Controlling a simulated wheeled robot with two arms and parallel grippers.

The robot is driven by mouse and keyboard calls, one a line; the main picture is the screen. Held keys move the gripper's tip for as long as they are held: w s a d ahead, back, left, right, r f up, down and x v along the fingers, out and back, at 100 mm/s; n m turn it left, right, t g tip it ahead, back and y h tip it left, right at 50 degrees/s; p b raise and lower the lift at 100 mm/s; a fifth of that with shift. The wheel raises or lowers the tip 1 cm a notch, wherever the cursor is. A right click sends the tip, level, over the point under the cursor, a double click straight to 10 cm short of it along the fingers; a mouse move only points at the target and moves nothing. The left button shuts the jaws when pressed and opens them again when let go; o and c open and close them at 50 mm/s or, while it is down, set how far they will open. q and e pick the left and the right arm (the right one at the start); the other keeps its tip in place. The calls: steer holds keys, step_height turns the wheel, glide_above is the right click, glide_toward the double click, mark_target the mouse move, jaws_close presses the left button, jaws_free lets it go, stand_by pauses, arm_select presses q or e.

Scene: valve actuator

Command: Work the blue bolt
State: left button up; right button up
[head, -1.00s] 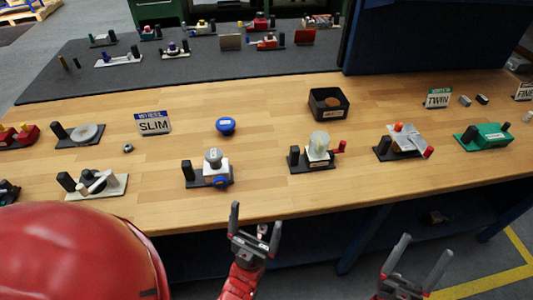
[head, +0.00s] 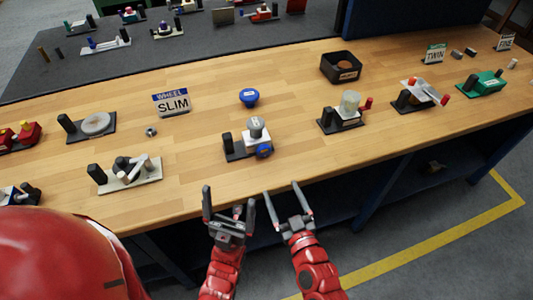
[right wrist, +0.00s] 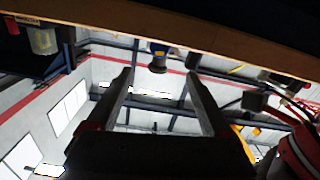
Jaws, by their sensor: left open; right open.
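The blue bolt (head: 264,151) sticks out at the front right of a small valve unit with a white body and grey top (head: 256,131), on a dark base with a black post. In the right wrist view the blue bolt (right wrist: 157,48) shows below the table edge line, beyond the fingertips and between them. My right gripper (head: 282,190) is open and empty, in front of the table edge, short of the bolt. My left gripper (head: 229,197) is open and empty, beside it on the left. Neither gripper touches the unit.
A separate blue round knob (head: 249,97) stands behind the unit. A grey-white lever unit (head: 130,172) is to the left, and a unit with a red handle (head: 347,110) to the right. A black bin (head: 341,68) stands further back. Bare wood lies around the unit.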

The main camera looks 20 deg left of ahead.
mark_target(265, 152)
steer(key=p+x, duration=0.3)
steer(key=x, duration=1)
steer(key=shift+w+a+r, duration=0.15)
steer(key=shift+w+a, duration=0.05)
steer(key=shift+w, duration=0.05)
jaws_close()
steer(key=m+b, duration=0.2)
steer(key=b, duration=0.1)
steer(key=shift+d+f+m, duration=0.15)
steer(key=shift+f+m, duration=0.2)
steer(key=shift+m, duration=0.05)
steer(key=shift+r+m+b, duration=0.15)
steer(key=shift+m+b, duration=0.3)
steer(key=shift+m, duration=0.25)
